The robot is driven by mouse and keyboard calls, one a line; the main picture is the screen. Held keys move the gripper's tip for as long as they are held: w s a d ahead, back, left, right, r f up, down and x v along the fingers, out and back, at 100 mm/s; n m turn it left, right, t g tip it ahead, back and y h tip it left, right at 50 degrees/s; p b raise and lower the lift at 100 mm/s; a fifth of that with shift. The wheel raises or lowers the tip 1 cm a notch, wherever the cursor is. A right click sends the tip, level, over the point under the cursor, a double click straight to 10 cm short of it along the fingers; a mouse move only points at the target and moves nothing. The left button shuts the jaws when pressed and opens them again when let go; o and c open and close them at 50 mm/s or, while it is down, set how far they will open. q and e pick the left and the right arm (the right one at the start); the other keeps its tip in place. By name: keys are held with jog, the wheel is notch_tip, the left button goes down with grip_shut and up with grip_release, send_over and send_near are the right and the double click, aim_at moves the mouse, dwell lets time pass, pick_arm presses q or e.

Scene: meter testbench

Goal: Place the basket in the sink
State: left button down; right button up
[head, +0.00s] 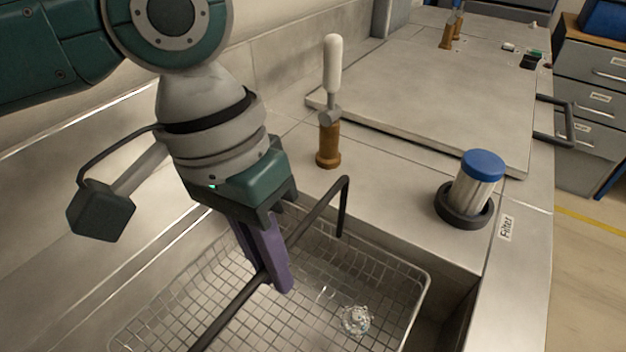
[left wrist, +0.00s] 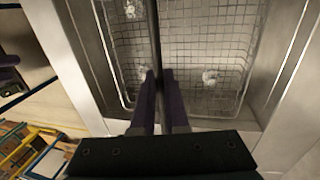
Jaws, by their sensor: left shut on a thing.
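The wire mesh basket (head: 310,268) has a dark bar handle (head: 232,308) and appears level. It lies within the outline of the metal sink (head: 452,318) at the bottom of the head view. I cannot tell whether it rests on the sink floor. My left gripper (head: 274,282) points down with its purple fingers shut on the handle. In the left wrist view the basket (left wrist: 110,50) spreads below the fingers (left wrist: 160,76), and the handle runs up between them. Clear glassy pieces (head: 355,320) lie in the basket. My right gripper is not in view.
A white-topped valve with a brown base (head: 327,145) stands on the counter behind the sink. A blue-capped filter (head: 476,182) in a black ring stands at the right. A flat metal lid with a black handle (head: 562,120) covers the far counter. Drawers (head: 590,90) stand at far right.

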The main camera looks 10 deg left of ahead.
pick_arm(q)
jog(key=x, duration=0.2)
jog(key=a+b+x, duration=0.1)
jog(key=x, duration=0.3)
jog(key=shift+w+f, duration=0.25)
jog(key=shift+f, duration=0.25)
jog(key=c, duration=0.9)
grip_release()
jog(key=s+p+v, duration=0.1)
jog(key=p+v, duration=0.1)
jog(key=v, duration=1)
jog(key=s+d+f+m+t+h, duration=0.1)
jog(key=s+d+f+t+h, duration=0.15)
jog(key=s+d, duration=0.25)
jog(key=s+a+n+y, duration=0.1)
jog(key=s+a, duration=0.1)
jog(key=a, duration=0.2)
jog(key=s+a+f+n+t+y, duration=0.1)
jog(key=s+a+y, duration=0.1)
jog(key=a, duration=0.2)
jog(key=s+a+n+t+y, duration=0.1)
jog(key=s+a, duration=0.2)
jog(key=a, duration=0.1)
jog(key=shift+a+f+y, duration=0.15)
jog(key=shift+f+y, duration=0.1)
